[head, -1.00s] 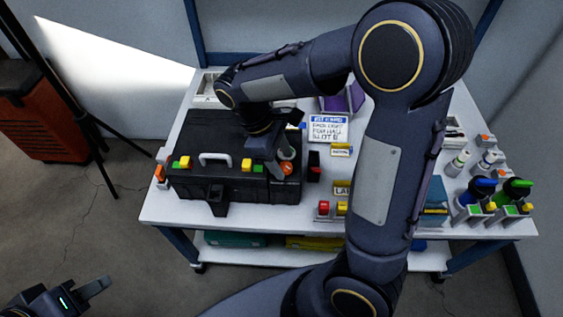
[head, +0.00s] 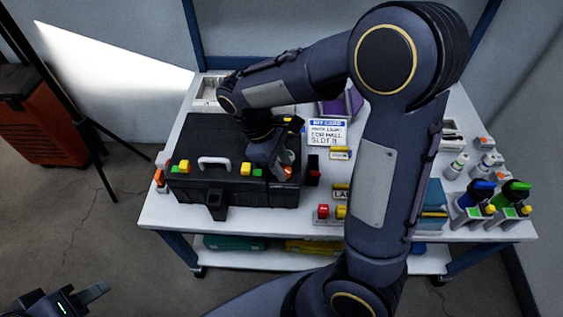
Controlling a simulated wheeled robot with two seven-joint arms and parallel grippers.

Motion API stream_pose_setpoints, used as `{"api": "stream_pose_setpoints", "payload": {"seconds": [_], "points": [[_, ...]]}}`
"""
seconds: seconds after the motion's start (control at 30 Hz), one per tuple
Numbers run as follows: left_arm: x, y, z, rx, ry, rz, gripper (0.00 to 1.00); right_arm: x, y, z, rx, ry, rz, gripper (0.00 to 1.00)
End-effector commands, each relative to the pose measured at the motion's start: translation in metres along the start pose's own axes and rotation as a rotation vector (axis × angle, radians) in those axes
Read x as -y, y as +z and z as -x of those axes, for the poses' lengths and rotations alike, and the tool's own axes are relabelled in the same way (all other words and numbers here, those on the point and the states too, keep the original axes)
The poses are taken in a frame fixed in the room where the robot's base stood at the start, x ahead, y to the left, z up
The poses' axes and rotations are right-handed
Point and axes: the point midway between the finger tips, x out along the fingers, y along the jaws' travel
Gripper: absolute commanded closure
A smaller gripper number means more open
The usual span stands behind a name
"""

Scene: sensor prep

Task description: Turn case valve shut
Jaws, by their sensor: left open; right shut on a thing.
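The black case (head: 215,140) lies closed on the white table, with a pale handle (head: 214,161) on its lid and yellow, green and orange pieces along its front edge. My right gripper (head: 283,165) reaches down at the case's right front corner. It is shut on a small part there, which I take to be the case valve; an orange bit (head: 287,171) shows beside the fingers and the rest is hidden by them. My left gripper (head: 95,291) is open and empty at the bottom left, away from the table.
A tripod and an orange cabinet (head: 38,115) are at the left. My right arm hides the table's middle right.

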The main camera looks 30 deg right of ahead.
Motion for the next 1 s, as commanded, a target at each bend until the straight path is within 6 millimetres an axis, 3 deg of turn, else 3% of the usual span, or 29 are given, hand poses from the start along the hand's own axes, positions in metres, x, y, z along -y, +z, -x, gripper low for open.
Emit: {"api": "stream_pose_setpoints", "payload": {"seconds": [0.27,1.0], "points": [[-0.007,-0.008,0.016,0.000,0.000,0.000,0.58,-0.002,0.002,0.003,0.002,-0.064,-0.149,0.94],[-0.026,-0.029,0.058,0.000,0.000,0.000,0.58,-0.007,0.004,0.002,0.000,-0.329,-0.793,0.94]]}}
